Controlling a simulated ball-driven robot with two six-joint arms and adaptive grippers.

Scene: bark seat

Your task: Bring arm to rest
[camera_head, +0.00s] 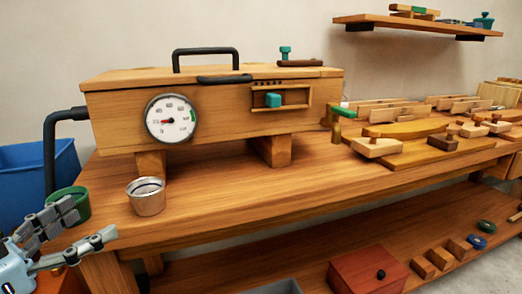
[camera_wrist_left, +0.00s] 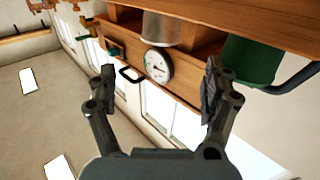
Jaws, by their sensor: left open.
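My left gripper (camera_head: 92,222) is at the lower left in the head view, in front of the bench's left end. Its two fingers are spread apart with nothing between them. The left wrist view shows the same open fingers (camera_wrist_left: 158,80), with the gauge seen beyond the gap. A green cup (camera_head: 77,204) stands close behind the fingers in the head view, partly covered by them; whether they touch it I cannot tell. A metal cup (camera_head: 146,198) stands to the right, apart from the gripper. My right gripper is not in view.
A wooden box with a round gauge (camera_head: 171,118) stands on the workbench (camera_head: 230,200). A blue bin (camera_head: 30,165) is at the left. Wooden parts crowd the bench's right side. A red box (camera_head: 368,268) sits on the lower shelf. The bench front between cup and parts is clear.

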